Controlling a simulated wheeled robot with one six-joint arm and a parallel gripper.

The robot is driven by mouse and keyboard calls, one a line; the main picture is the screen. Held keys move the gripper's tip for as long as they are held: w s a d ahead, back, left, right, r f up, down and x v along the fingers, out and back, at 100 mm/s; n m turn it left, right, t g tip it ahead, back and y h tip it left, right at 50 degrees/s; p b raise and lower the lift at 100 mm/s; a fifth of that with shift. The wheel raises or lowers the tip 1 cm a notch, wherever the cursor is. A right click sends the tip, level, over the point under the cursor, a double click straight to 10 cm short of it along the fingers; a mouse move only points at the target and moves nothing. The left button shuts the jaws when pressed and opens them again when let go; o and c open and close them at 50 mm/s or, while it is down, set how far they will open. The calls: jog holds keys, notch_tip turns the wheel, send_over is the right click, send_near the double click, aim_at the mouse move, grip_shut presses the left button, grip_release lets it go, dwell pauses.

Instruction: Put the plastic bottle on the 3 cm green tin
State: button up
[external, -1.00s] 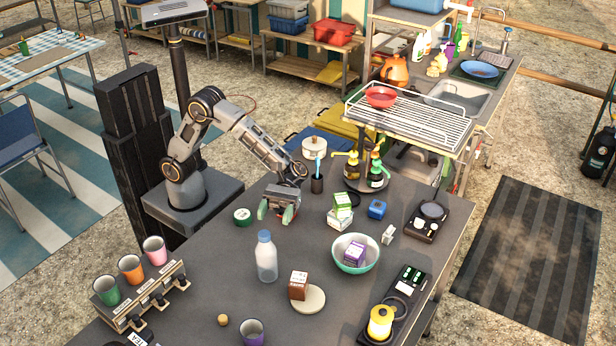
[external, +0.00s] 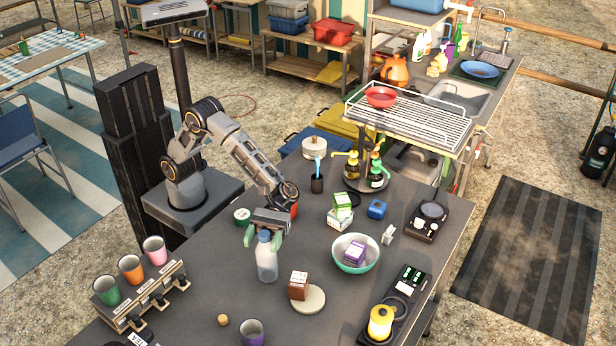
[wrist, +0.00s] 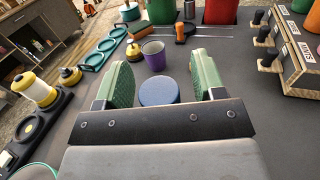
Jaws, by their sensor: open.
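The plastic bottle (external: 267,264) is clear with a blue cap and stands upright on the dark table. My gripper (external: 264,240) is open, with its green fingers on either side of the bottle's top. In the wrist view the blue cap (wrist: 158,92) shows between the two fingers, with a visible gap on each side. The low green tin (external: 242,216) lies on the table just left of and behind the bottle. Nothing is seen on top of it.
A brown box on a pale disc (external: 313,300) and a green-rimmed bowl (external: 375,266) stand right of the bottle. A red item (external: 293,209) is partly hidden behind my gripper. A cup rack (external: 145,295) is front left. Bare table lies between rack and bottle.

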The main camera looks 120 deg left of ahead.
jog(key=shift+c, duration=0.4)
grip_shut()
jog(key=shift+r, duration=0.1)
